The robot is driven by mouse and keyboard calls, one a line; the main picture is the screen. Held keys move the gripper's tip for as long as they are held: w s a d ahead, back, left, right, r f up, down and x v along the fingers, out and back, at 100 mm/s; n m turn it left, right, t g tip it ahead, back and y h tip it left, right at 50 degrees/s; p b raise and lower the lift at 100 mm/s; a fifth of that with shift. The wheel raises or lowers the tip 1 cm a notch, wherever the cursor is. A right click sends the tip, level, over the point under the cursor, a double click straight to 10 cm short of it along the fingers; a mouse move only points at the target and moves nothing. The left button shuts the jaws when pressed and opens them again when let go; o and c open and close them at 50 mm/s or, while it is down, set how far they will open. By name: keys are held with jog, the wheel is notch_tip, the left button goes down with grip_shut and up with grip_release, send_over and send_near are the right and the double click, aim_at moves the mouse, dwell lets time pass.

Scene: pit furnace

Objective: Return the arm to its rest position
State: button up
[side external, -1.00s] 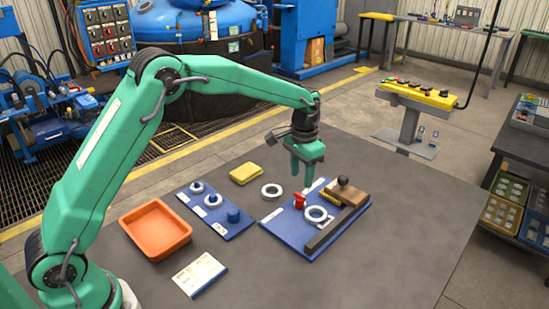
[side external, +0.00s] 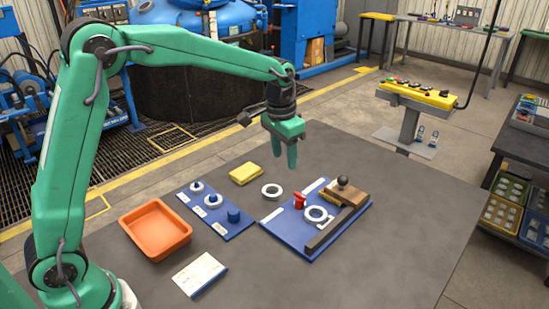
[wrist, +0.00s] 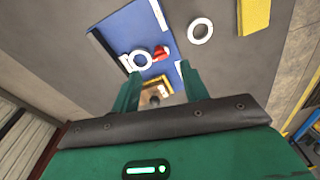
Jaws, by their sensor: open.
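My green arm reaches over the grey table, and my gripper (side external: 286,158) hangs above its back part, fingers pointing down. The fingers are apart with nothing between them. In the wrist view, my gripper (wrist: 157,83) also shows open and empty. Below and to the right of it in the side view lies a blue board (side external: 283,228) with a white ring (side external: 315,213), a red piece (side external: 299,201) and a wooden block with a dark knob (side external: 343,182). My gripper touches none of these.
An orange tray (side external: 157,252), a blue strip with rings and a blue knob (side external: 240,230), a yellow block (side external: 245,174), a loose white ring (side external: 271,190) and a white card (side external: 199,275) lie on the table. The table's front right is clear. A yellow control panel (side external: 418,96) stands behind.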

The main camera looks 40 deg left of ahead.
jog(key=s+a+r+n+t, duration=0.1)
jog(key=s+r, duration=0.3)
jog(key=s, duration=0.2)
jog(key=s+a+r+t, duration=0.1)
jog(key=s+a+r, duration=0.1)
jog(key=s+r, duration=0.35)
jog(key=s+a+f+n+t, duration=0.1)
jog(key=s+f+t, duration=0.1)
jog(key=s, duration=1.4)
jog(key=shift+a+f, duration=0.35)
jog(key=shift+f, duration=0.3)
